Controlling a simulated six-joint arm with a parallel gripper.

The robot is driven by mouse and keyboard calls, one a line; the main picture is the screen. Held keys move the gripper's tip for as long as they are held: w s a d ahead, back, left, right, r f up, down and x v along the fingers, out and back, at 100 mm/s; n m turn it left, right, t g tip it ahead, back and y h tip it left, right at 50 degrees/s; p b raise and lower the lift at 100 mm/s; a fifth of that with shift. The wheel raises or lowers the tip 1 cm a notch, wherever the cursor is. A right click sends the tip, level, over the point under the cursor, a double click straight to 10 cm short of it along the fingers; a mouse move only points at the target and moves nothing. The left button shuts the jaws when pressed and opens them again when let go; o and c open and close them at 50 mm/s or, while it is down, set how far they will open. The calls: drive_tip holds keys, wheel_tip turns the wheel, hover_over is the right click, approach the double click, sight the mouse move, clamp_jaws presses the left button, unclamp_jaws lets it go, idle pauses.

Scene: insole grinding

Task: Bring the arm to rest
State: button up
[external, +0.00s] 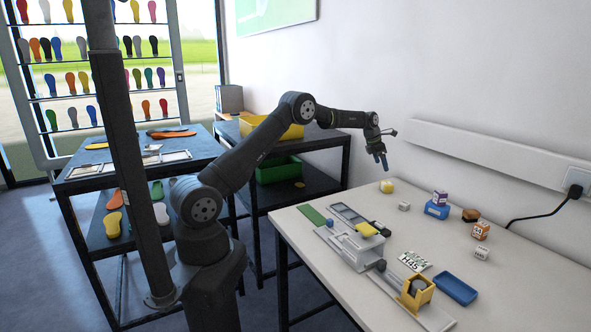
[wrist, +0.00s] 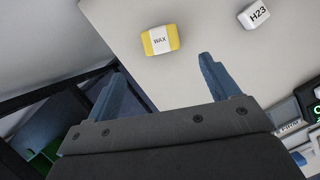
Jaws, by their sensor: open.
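My gripper (external: 382,161) hangs in the air over the far left corner of the white table (external: 305,263), with its blue fingers pointing down. In the wrist view my gripper (wrist: 160,85) has its two blue fingers wide apart with nothing between them. A yellow and white block marked WAX (wrist: 160,40) lies on the table beyond the fingertips. The same wax block (external: 387,186) shows below my gripper in the external view, apart from it. My arm reaches out to the right from its base.
A white block marked H23 (wrist: 254,16) lies near the wax. A grey fixture (external: 350,247), a blue tray (external: 456,288) and several small blocks stand on the table. A dark shelf with a yellow bin (external: 285,133) and a green bin (external: 279,171) stands behind my arm.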

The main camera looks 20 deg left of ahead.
sight(386, 183)
drive_tip(key=x, duration=1.2)
drive_tip(key=shift+f, duration=0.3)
drive_tip(key=shift+d+r, duration=0.1)
drive_tip(key=shift+r, duration=1.25)
drive_tip(key=shift+f, duration=0.1)
